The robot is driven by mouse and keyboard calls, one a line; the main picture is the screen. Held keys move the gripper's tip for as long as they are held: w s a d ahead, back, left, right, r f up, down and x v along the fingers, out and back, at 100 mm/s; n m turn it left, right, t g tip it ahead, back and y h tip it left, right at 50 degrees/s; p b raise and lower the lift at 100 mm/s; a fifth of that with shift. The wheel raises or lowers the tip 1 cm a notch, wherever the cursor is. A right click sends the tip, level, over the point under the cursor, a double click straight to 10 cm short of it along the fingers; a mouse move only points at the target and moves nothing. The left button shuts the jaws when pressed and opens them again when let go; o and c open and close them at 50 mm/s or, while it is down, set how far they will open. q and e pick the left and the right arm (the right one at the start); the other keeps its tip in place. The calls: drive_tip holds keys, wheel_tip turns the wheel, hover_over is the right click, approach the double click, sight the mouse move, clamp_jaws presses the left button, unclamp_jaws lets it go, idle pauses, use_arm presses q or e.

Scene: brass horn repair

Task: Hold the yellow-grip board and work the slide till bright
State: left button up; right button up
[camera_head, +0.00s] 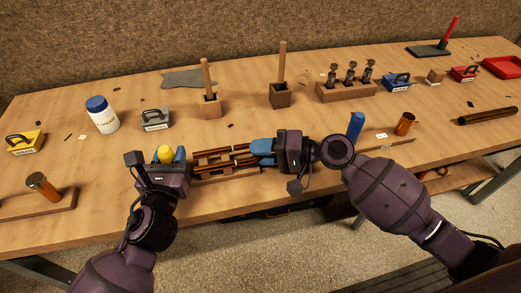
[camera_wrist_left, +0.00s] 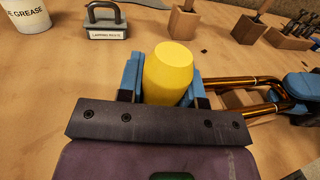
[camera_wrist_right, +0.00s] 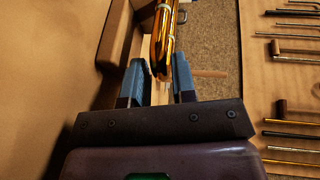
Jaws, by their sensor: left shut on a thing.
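The yellow grip (camera_wrist_left: 170,72) stands between the blue fingers of my left gripper (camera_head: 165,155), which is shut on it. The board (camera_head: 240,183) lies on the table to the right of this gripper. The brass slide (camera_head: 222,163) lies along the board, its tubes running toward my right gripper (camera_head: 262,152). The tubes also show in the left wrist view (camera_wrist_left: 240,84). In the right wrist view the slide's end (camera_wrist_right: 162,45) is between the right gripper's fingers; whether they press on it I cannot tell. The slide's far end is partly hidden behind the left gripper.
A grease jar (camera_head: 102,115), a grey lapping paste block (camera_head: 155,120) and a yellow block (camera_head: 26,143) stand at the left. Two upright sticks in wooden blocks (camera_head: 211,105) (camera_head: 279,95) stand behind. A blue peg (camera_head: 355,125) stands near my right arm.

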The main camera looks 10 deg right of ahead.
drive_tip(key=shift+a, duration=0.1)
drive_tip(key=shift+c, duration=0.5)
clamp_jaws()
drive_tip(key=shift+d, duration=1.95)
drive_tip(key=shift+o, duration=0.5)
unclamp_jaws()
drive_tip(key=v, duration=1.2)
